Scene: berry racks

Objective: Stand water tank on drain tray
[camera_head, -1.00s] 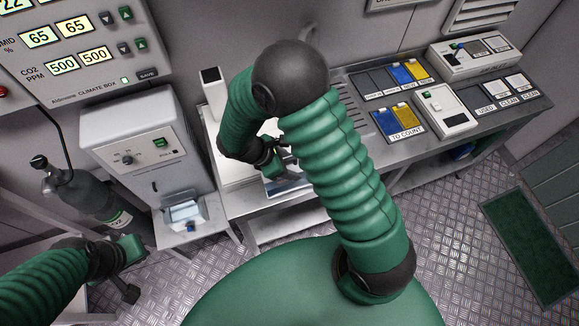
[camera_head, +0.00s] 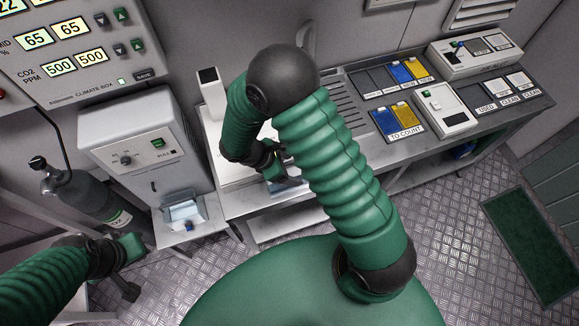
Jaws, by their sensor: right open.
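A small clear, bluish container (camera_head: 184,213), which looks like the water tank, is on the low ledge in front of the white cabinet (camera_head: 150,135). A ribbed grey surface (camera_head: 347,104) on the steel bench looks like the drain tray; my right arm covers part of it. My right gripper (camera_head: 290,178) is open over the front of the bench, right of the container and apart from it; its fingertips are partly hidden by my arm. My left gripper (camera_head: 132,272) is low at the left, below and left of the container; its jaw opening is unclear.
A white upright post (camera_head: 212,95) stands at the bench's left end. Blue and yellow trays (camera_head: 385,121) and a white device (camera_head: 444,111) occupy the bench's right side. A grey gas cylinder (camera_head: 85,190) stands left of the cabinet.

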